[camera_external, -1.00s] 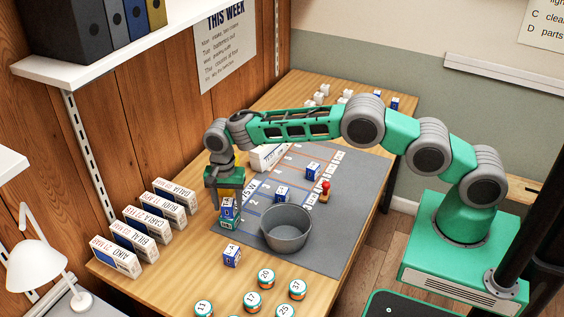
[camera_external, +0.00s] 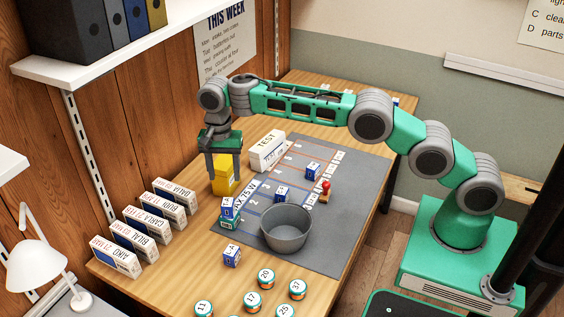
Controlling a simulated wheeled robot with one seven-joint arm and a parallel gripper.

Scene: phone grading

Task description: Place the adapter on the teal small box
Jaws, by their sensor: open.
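A blue-and-white cube (camera_external: 229,207) sits on top of the teal small box (camera_external: 229,223), at the left edge of the grey mat. It looks like the adapter, though similar cubes stand nearby. My gripper (camera_external: 223,172) is open, up and behind this stack, clear of the cube.
Similar blue-and-white cubes stand on the grey mat (camera_external: 335,200), one (camera_external: 282,194) in the middle and one (camera_external: 312,171) further back; another (camera_external: 231,256) is on the wood. A grey bowl (camera_external: 286,229), white TEST box (camera_external: 268,151) and red-topped stamp (camera_external: 325,191) are near.

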